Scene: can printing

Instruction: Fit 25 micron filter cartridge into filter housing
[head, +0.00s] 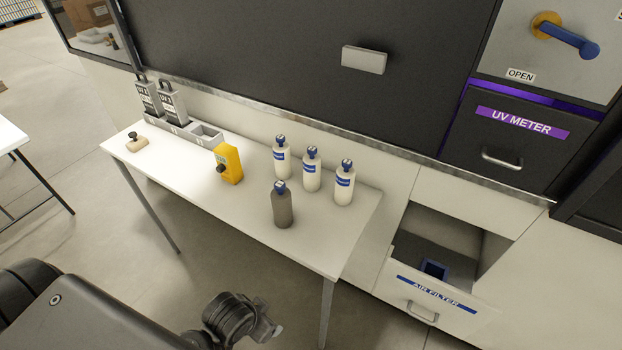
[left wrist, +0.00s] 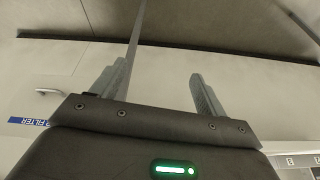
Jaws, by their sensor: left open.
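An open drawer marked AIR FILTER (head: 437,294) at the lower right holds a blue square frame (head: 434,269) with a dark opening. Whether this is the filter housing I cannot tell. Three white bottle-shaped items with blue bands (head: 312,169) and one grey one (head: 283,205) stand upright on the white table. Their small print is unreadable, so I cannot tell whether one is the 25 micron cartridge. My left gripper (left wrist: 155,88) is open in the left wrist view, with nothing between its fingers. Part of the AIR FILTER label (left wrist: 28,121) shows at left there. My right gripper is not seen.
The white table (head: 190,190) also bears a yellow device (head: 229,164), a small stamp-like item (head: 137,142) and a grey rack (head: 187,128) with two grey units. A UV METER drawer (head: 514,130) is above right. The table's front left is clear.

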